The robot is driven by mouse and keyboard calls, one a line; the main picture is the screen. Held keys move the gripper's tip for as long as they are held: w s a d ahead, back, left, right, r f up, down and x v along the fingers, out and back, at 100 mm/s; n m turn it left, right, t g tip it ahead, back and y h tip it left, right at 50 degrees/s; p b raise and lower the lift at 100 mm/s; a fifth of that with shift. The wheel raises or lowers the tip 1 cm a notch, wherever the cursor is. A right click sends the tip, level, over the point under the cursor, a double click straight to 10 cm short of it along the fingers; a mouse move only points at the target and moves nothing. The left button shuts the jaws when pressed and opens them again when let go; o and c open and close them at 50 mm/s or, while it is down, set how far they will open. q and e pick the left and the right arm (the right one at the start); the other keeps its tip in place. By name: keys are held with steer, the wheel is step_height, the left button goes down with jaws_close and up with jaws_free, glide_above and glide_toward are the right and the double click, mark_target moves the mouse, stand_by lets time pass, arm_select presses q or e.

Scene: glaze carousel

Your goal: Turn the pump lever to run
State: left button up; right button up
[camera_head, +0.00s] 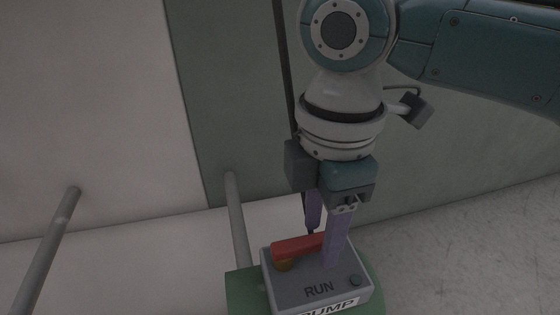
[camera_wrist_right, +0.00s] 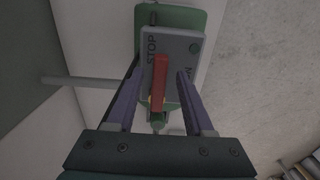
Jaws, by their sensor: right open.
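The grey pump box (camera_head: 318,279) has RUN on its near side and a PUMP label on its front. It also shows in the wrist view (camera_wrist_right: 178,48), with STOP to the left of the lever and part of RUN to the right. The red lever (camera_head: 295,246) lies across the top from a brass-coloured pivot (camera_head: 284,265). In the wrist view, the lever (camera_wrist_right: 160,78) lies between the two words. My right gripper (camera_head: 322,248) is open, pointing down, one purple finger on each side of the lever with gaps. The near finger hides the lever's far end in the head view.
The box sits on a green base (camera_head: 240,290). A grey pipe (camera_head: 238,220) runs to it from behind, and another pipe (camera_head: 48,245) stands at the left. A wall panel (camera_head: 225,100) rises behind. Grey floor (camera_head: 470,250) is clear to the right.

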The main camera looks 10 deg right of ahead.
steer(key=shift+c, duration=0.2)
jaws_close()
stand_by(1.3)
